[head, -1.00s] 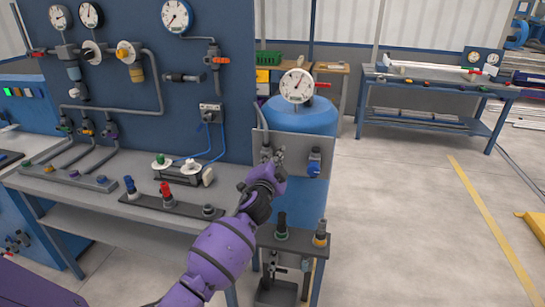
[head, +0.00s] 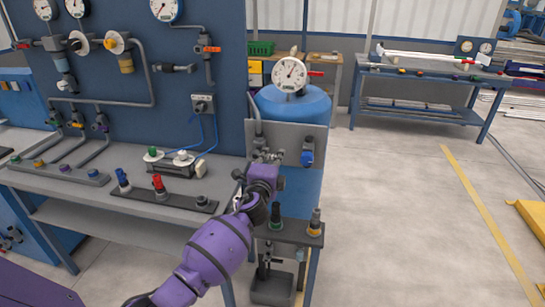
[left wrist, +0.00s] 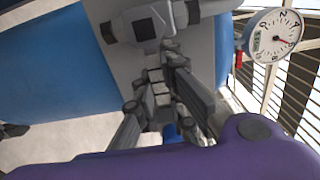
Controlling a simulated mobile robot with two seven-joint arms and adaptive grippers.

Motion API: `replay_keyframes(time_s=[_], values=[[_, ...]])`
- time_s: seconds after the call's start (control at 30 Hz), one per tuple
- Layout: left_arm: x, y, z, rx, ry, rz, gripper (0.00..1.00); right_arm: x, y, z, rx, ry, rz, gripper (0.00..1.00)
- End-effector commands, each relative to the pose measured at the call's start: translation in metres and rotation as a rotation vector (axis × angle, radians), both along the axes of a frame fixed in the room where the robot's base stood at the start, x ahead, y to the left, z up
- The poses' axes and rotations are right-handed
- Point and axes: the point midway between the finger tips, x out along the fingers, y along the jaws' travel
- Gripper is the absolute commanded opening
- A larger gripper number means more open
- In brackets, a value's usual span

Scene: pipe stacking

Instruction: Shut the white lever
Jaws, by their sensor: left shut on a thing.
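My left gripper (head: 268,157) comes up from below to the grey fitting on the left of the grey panel (head: 288,133) in front of the blue tank. In the left wrist view its fingers (left wrist: 163,75) are closed together just below a grey valve body (left wrist: 150,22). The gripper is shut on a small part at this valve, taken to be the white lever, which the fingers largely hide. I cannot make out the lever's angle. My right gripper is not in view.
A blue-handled valve (head: 307,157) sits close to the right on the panel. A gauge (head: 290,74) with a red lever stands above; it also shows in the left wrist view (left wrist: 272,36). A small stand (head: 288,232) with dark and yellow-topped fittings is below. The workbench (head: 60,185) lies left.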

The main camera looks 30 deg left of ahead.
Motion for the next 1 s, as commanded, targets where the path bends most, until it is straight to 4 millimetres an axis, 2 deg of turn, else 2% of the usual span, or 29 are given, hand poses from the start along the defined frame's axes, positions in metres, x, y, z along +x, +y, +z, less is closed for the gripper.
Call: replay_keyframes(time_s=[0.43,0.47,0.6,0.87,1.0], values=[[-0.0006,0.001,-0.0027,0.017,0.007,0.002,0.0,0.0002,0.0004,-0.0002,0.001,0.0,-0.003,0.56],[-0.0006,0.001,-0.0028,0.017,0.007,0.002,0.13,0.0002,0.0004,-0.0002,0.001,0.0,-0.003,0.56],[-0.0005,0.0008,-0.0024,0.015,0.006,0.002,0.3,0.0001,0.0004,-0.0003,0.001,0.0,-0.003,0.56],[-0.0003,0.0004,-0.0012,0.012,0.004,0.001,0.3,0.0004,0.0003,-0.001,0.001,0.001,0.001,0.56],[-0.0066,-0.0012,-0.0014,0.013,0.003,0.0,0.3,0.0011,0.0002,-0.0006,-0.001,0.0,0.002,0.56]])
